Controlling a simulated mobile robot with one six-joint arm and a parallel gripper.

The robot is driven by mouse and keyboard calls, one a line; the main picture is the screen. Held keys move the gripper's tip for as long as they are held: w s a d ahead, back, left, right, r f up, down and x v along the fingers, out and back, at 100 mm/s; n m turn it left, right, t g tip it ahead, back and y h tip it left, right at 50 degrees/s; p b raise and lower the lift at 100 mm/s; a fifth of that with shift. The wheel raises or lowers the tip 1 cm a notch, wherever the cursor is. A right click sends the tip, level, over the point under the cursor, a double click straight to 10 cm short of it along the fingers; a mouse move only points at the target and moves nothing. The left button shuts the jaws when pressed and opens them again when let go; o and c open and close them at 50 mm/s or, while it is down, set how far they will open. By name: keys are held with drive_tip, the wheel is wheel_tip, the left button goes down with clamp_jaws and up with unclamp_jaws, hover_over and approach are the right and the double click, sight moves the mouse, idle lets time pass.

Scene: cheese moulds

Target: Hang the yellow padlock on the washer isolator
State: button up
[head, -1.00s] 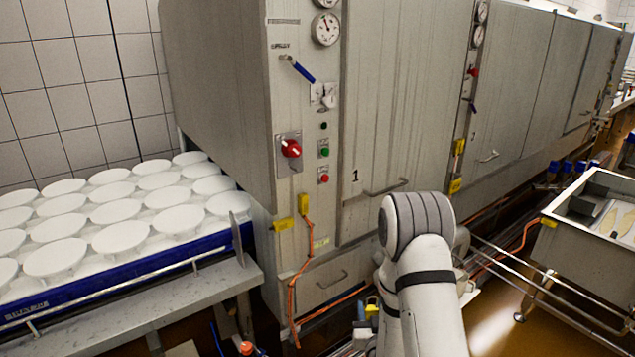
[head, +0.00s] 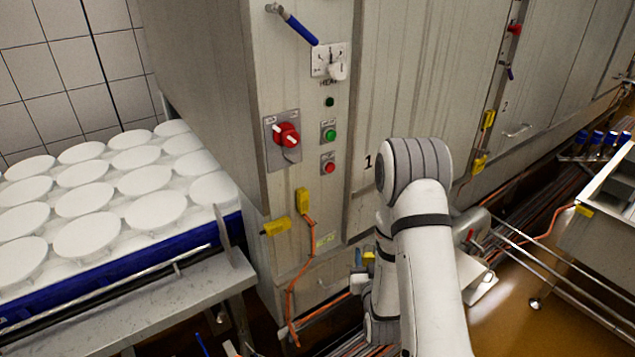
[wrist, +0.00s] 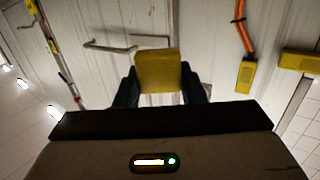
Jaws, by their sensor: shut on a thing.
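The yellow padlock (wrist: 158,70) is between the two dark fingers of my gripper (wrist: 160,85) in the wrist view, and the fingers are shut on it. Its shackle is not clear to see. In the head view a small yellow patch (head: 368,257) beside my arm looks like the padlock, and most of the gripper is hidden there. The isolator (head: 286,135) is a red rotary switch with a pale handle on a grey plate, on the front of the near washer cabinet. It is above and left of the gripper, well apart from it.
A blue-edged table with white round moulds (head: 88,200) stands left of the cabinet. A yellow box (head: 303,196) with an orange cable (head: 311,240) is on the panel below the isolator. Green and red buttons (head: 328,150) sit right of it. A steel sink (head: 590,235) stands at right.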

drive_tip(key=shift+w+a+r, duration=0.1)
drive_tip(key=shift+w+r, duration=0.1)
drive_tip(key=shift+r, duration=0.1)
drive_tip(key=w+a+r+n+g+y+p, duration=0.1)
drive_tip(key=w+a+r+n+y, duration=0.25)
drive_tip(key=a+r, duration=0.45)
drive_tip(key=n+g+y+p, duration=0.2)
drive_tip(key=n+g+y, duration=0.1)
drive_tip(key=y, duration=0.1)
approach(286, 172)
drive_tip(key=shift+r+p+x, duration=0.2)
drive_tip(key=shift+p+x, duration=0.05)
drive_tip(key=shift+x, duration=0.6)
drive_tip(key=shift+r+p+x, duration=0.2)
drive_tip(key=shift+p+x, duration=0.05)
drive_tip(key=shift+x, duration=0.6)
drive_tip(key=shift+r+p+x, duration=0.2)
drive_tip(key=shift+p+x, duration=0.05)
drive_tip(key=shift+x, duration=0.6)
drive_tip(key=shift+w+a+f+b, duration=0.15)
drive_tip(key=shift+w+f+b, duration=0.35)
drive_tip(key=shift+b, duration=0.55)
drive_tip(key=shift+s+f, duration=0.1)
drive_tip(key=shift+f, duration=0.1)
